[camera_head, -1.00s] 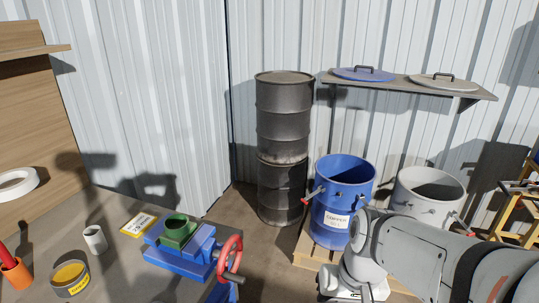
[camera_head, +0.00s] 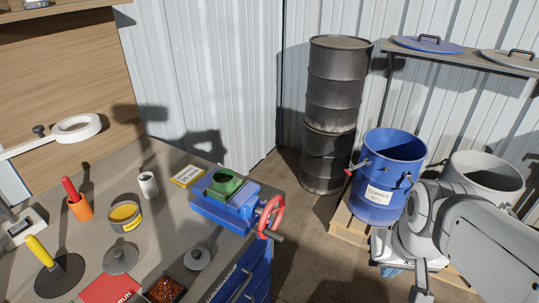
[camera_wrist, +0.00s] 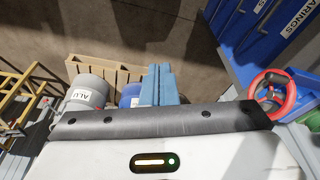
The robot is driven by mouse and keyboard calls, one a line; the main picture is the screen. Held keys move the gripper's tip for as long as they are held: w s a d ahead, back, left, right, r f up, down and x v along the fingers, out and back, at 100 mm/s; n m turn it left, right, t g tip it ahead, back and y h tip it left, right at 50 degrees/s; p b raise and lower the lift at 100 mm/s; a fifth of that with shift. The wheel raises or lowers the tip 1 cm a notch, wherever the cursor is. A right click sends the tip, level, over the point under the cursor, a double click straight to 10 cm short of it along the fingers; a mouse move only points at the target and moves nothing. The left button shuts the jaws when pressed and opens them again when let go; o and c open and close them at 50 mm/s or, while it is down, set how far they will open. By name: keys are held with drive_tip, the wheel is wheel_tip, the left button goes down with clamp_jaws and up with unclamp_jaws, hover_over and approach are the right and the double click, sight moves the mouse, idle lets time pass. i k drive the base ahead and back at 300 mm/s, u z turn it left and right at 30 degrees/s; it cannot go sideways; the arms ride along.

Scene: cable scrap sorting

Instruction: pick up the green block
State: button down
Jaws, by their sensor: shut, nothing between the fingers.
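The green block (camera_head: 223,183) has a round opening in its top and sits at the blue vise (camera_head: 238,208) with a red handwheel (camera_head: 271,214), on the corner of the grey workbench. In the wrist view a bit of green (camera_wrist: 308,118) shows at the right edge, beside the red handwheel (camera_wrist: 272,95). My gripper (camera_wrist: 159,72) shows in the wrist view as two light blue fingers pressed together, with nothing between them. It is apart from the block. In the head view my arm is at the right, well away from the vise.
A blue copper bin (camera_head: 388,178) and a grey bin (camera_head: 484,176) stand on a pallet at right. Two stacked dark drums (camera_head: 334,105) stand behind.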

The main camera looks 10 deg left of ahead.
sight(225, 184)
drive_tip(key=u, duration=2.7)
drive_tip(key=k, duration=0.6)
drive_tip(key=z, duration=1.6)
drive_tip(key=i, duration=1)
drive_tip(key=u, duration=0.1)
